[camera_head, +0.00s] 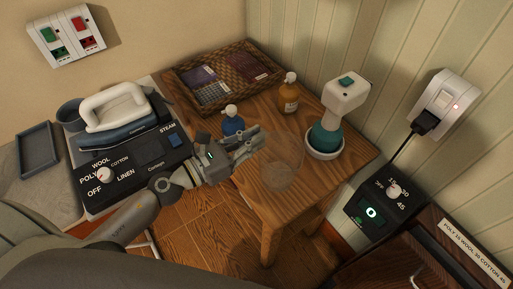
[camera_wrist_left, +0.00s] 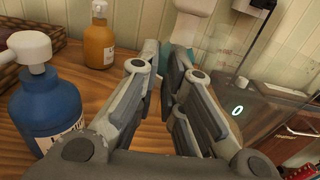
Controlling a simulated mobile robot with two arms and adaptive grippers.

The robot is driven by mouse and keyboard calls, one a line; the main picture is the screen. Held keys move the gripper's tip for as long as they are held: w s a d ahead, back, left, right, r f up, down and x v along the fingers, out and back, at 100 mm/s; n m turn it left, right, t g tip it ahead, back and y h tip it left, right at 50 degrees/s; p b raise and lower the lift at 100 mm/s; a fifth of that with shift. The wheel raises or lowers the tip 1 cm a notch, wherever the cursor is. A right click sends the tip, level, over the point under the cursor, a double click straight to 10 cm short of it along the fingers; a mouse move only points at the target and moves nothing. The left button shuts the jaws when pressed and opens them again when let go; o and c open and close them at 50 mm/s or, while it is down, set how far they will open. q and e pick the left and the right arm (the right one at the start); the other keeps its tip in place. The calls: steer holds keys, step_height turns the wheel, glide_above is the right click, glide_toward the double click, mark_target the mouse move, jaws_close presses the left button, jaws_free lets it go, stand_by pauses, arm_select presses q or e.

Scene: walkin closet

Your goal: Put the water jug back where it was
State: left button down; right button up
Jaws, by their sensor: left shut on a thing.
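The water jug (camera_head: 282,165) is clear and hard to make out. It shows as a faint see-through body at the front edge of the wooden table (camera_head: 300,192). My left gripper (camera_head: 252,139) comes in from the left and is shut on it, at the jug's left side. In the left wrist view the fingers (camera_wrist_left: 168,68) are close together and the jug's clear wall (camera_wrist_left: 232,62) shows to their right. I cannot tell whether its base touches the table. My right gripper is not in view.
A blue pump bottle (camera_head: 232,122) stands close behind my left gripper. An amber bottle (camera_head: 289,95), a white-and-teal device (camera_head: 326,137) in a white bowl and a woven tray (camera_head: 190,101) are also on the table. An iron (camera_head: 125,108) and black control panel (camera_head: 140,165) are left.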

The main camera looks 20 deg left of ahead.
mark_target(275, 160)
arm_select(q)
steer(key=shift+w+d+f, duration=0.15)
steer(key=shift+w+f, duration=0.3)
steer(key=shift+f, duration=0.1)
steer(key=shift+w+d+f+b, duration=0.15)
steer(key=shift+f+b, duration=0.35)
steer(key=shift+f, duration=0.45)
steer(key=shift+w+a+f+b, duration=0.1)
steer(key=shift+f+b, duration=0.35)
steer(key=shift+f, duration=0.45)
steer(key=shift+f, duration=0.1)
steer(key=c, duration=1.6)
jaws_free()
steer(key=shift+o, duration=0.2)
